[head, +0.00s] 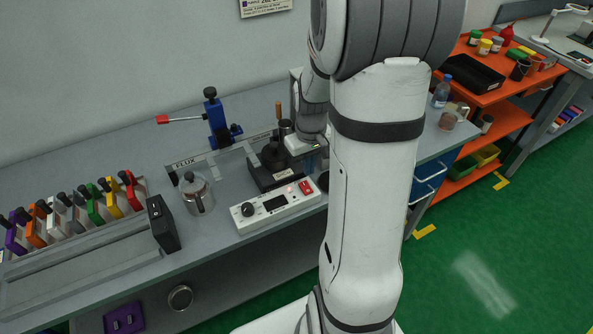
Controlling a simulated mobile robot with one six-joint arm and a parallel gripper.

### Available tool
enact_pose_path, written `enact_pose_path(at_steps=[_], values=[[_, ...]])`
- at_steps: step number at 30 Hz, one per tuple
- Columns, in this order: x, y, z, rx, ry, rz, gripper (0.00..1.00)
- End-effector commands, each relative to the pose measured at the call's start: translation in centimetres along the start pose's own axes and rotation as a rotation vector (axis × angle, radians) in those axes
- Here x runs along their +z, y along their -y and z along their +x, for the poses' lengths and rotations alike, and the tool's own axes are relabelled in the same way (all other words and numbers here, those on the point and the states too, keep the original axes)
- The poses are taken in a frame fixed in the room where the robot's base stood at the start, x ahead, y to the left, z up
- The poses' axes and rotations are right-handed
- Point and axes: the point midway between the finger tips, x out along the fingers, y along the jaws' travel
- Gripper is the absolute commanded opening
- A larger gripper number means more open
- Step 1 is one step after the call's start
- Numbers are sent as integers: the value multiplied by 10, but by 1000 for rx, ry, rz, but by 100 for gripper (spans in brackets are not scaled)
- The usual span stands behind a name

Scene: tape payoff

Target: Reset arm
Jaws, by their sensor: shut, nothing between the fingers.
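My white arm stands upright in the middle of the head view and covers part of the bench. Its wrist end reaches down behind the big upper link. My gripper (308,158) is at that end, above the back of the bench near the soldering-type station. Its fingers are small and partly hidden. It is shut with nothing seen in it. The grey bench (110,170) runs along the wall.
Close to the gripper are a black-topped unit (270,168) and a white control box (276,206). An orange cart (505,118) stands right. Green floor is clear at right.

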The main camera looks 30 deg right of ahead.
Motion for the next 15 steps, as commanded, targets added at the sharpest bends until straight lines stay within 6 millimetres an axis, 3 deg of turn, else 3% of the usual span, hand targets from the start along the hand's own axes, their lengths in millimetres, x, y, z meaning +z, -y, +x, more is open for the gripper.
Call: enact_pose_path(at_steps=[8,11,15], values=[[1,4,-6,3,-8,-1,0],[6,16,-22,11,-31,-1,0],[22,44,-59,24,-87,3,0]])
